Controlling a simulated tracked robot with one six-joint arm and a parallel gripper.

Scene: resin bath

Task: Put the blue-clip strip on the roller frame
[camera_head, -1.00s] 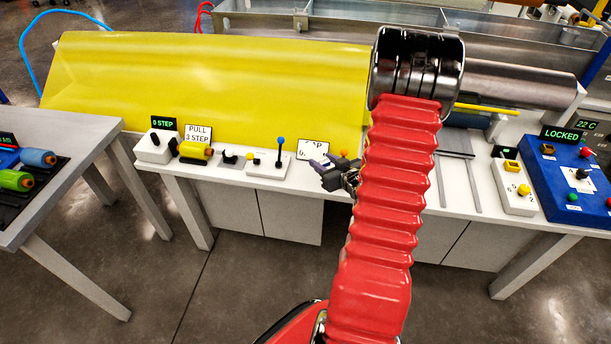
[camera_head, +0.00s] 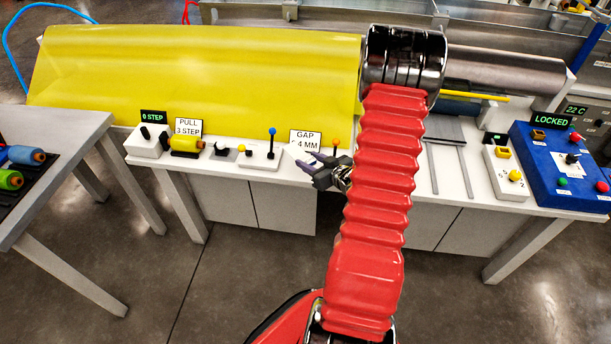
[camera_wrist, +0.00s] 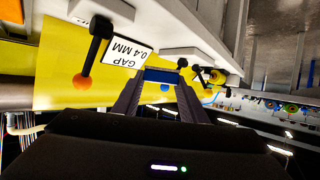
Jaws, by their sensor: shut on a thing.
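My gripper (camera_head: 312,166) is at the front edge of the white bench, just below the gap sign. In the wrist view its two fingers (camera_wrist: 160,84) are shut on a small blue piece (camera_wrist: 162,76), which looks like the blue clip. The strip's full length cannot be made out there. In the head view the fingertips look dark and purplish, and the held piece is not clear. A wide yellow sheet (camera_head: 200,70) lies behind the bench controls, with a silver roller (camera_head: 505,72) to its right. I cannot tell which part is the roller frame.
The gap sign (camera_head: 305,141), an orange-knobbed lever (camera_head: 336,142) and a blue-knobbed lever (camera_head: 272,133) stand close to my gripper. A blue control box (camera_head: 565,170) is at right. A side table (camera_head: 60,130) with coloured rolls is at left. Open floor lies in front.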

